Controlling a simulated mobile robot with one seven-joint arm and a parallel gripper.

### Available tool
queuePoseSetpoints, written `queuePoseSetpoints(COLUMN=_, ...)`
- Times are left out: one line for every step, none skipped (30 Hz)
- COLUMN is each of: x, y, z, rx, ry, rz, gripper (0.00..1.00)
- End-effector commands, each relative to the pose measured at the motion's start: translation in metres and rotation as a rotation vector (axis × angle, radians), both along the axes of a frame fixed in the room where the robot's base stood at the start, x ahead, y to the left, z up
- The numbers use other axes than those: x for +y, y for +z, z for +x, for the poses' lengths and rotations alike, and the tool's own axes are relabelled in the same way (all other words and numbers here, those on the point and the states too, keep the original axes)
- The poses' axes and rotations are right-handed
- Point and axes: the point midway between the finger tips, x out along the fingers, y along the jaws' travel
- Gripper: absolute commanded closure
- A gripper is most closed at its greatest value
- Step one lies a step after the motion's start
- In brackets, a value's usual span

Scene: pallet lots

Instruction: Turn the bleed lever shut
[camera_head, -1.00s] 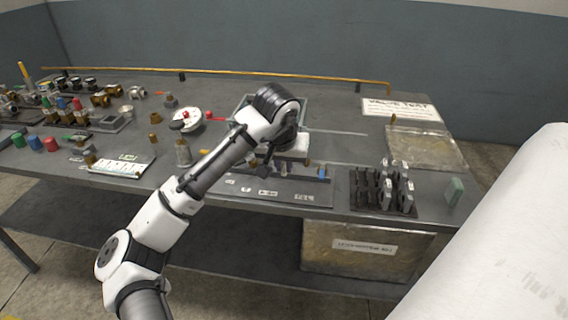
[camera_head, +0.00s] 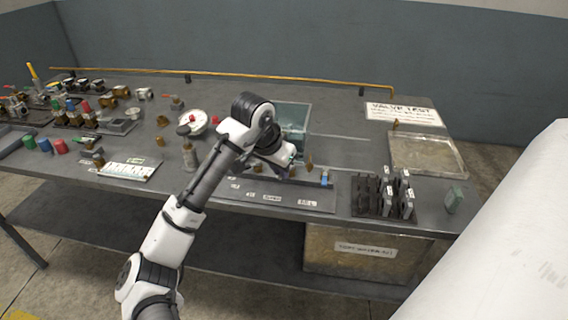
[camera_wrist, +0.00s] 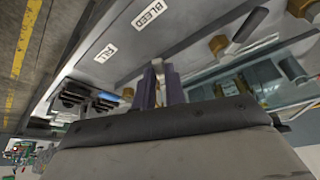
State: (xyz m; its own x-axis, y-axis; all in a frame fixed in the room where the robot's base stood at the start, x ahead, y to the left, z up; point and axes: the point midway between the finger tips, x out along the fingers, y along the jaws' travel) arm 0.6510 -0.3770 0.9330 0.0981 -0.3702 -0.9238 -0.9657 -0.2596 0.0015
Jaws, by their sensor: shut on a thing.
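My gripper (camera_head: 285,170) is low over the labelled strip at the bench's front edge, its jaws hidden behind the wrist in the head view. In the wrist view my gripper (camera_wrist: 162,78) has its purple fingers close together, with a small pale metal piece between the tips. The piece sits by the BLEED label (camera_wrist: 148,15), so I take it for the bleed lever (camera_wrist: 157,66); most of it is hidden, and its angle cannot be told. The FILL label (camera_wrist: 106,52) lies beside it. A blue lever (camera_head: 325,177) stands just to the right.
A clear water tank (camera_head: 296,118) stands right behind my gripper. A brass fitting (camera_head: 309,163) is close on its right, and a white gauge (camera_head: 192,122) is to the left. A black rack (camera_head: 372,198) with grey parts stands further right.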

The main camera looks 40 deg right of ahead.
Motion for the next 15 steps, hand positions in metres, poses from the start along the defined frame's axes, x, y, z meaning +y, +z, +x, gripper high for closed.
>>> queuePoseSetpoints(x=0.001, y=0.003, z=0.002, rx=0.004, ry=-0.041, rz=0.0, gripper=1.0)
queuePoseSetpoints(x=0.001, y=0.003, z=0.004, rx=0.004, ry=-0.069, rz=0.0, gripper=1.0)
queuePoseSetpoints(x=0.001, y=0.003, z=0.006, rx=0.004, ry=-0.107, rz=0.0, gripper=1.0)
queuePoseSetpoints(x=0.001, y=0.003, z=0.007, rx=0.005, ry=-0.135, rz=0.0, gripper=1.0)
queuePoseSetpoints(x=0.002, y=0.003, z=0.009, rx=0.004, ry=-0.164, rz=0.001, gripper=1.0)
queuePoseSetpoints(x=0.002, y=0.003, z=0.01, rx=0.004, ry=-0.203, rz=0.001, gripper=1.0)
queuePoseSetpoints(x=0.002, y=0.003, z=0.012, rx=0.005, ry=-0.231, rz=0.0, gripper=1.0)
queuePoseSetpoints(x=0.002, y=0.003, z=0.013, rx=0.005, ry=-0.26, rz=0.0, gripper=1.0)
queuePoseSetpoints(x=0.002, y=0.003, z=0.015, rx=0.005, ry=-0.299, rz=0.0, gripper=1.0)
queuePoseSetpoints(x=0.001, y=0.003, z=0.017, rx=0.005, ry=-0.327, rz=0.0, gripper=1.0)
queuePoseSetpoints(x=0.001, y=0.003, z=0.018, rx=0.005, ry=-0.355, rz=0.0, gripper=1.0)
queuePoseSetpoints(x=0.001, y=0.003, z=0.02, rx=0.003, ry=-0.393, rz=0.0, gripper=1.0)
queuePoseSetpoints(x=0.001, y=0.003, z=0.022, rx=0.003, ry=-0.421, rz=0.0, gripper=1.0)
queuePoseSetpoints(x=0.0, y=0.003, z=0.023, rx=0.003, ry=-0.45, rz=0.0, gripper=1.0)
queuePoseSetpoints(x=0.0, y=0.003, z=0.025, rx=0.004, ry=-0.488, rz=0.0, gripper=1.0)
